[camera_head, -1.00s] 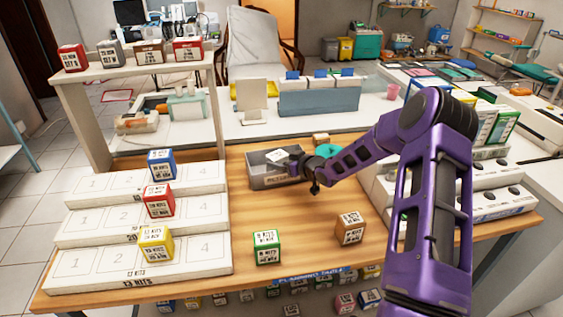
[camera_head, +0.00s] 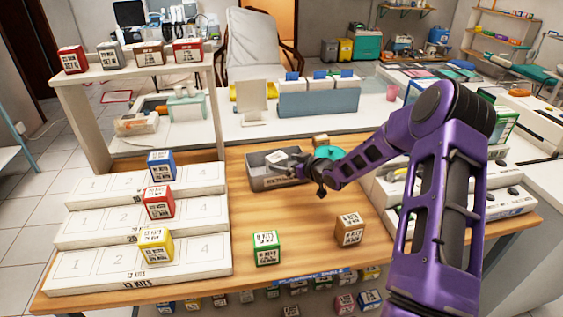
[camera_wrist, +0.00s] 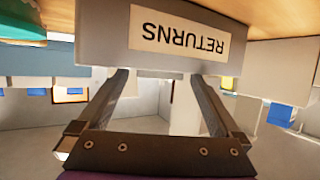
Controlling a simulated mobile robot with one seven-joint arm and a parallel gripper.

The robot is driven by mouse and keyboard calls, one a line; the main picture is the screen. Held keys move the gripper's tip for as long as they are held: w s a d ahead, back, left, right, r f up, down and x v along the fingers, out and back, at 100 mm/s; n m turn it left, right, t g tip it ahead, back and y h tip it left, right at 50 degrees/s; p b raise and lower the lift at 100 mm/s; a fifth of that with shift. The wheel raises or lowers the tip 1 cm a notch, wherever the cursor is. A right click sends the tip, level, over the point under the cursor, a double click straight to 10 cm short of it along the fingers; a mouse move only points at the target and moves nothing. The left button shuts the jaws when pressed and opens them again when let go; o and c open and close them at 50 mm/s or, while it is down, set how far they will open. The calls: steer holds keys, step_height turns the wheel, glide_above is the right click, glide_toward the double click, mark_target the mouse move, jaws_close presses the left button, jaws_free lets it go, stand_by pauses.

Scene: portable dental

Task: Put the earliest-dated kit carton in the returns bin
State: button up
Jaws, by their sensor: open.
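The grey returns bin (camera_head: 258,182) stands at the back of the wooden table; its upside-down RETURNS label (camera_wrist: 190,38) fills the top of the wrist view. A white-topped carton (camera_head: 277,157) shows inside the bin. My gripper (camera_head: 301,166) is open at the bin's right side, and its spread fingers (camera_wrist: 160,76) have nothing between them. Kit cartons in blue (camera_head: 161,165), red (camera_head: 158,202) and yellow (camera_head: 155,244) sit on the stepped rack. Green (camera_head: 266,248) and orange-brown (camera_head: 349,230) cartons stand on the table. Their printed dates are too small to read surely.
The white stepped rack (camera_head: 95,268) has numbered places at the left. Several cartons, including a grey one (camera_head: 110,55), stand on the shelf above. A teal round item (camera_head: 328,153) and a small tan block (camera_head: 320,140) lie behind my gripper. The table's middle is clear.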

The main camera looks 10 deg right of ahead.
steer(key=v, duration=0.9)
steer(key=shift+p, duration=0.3)
steer(key=shift+w+r, duration=0.1)
steer(key=shift+w, duration=0.05)
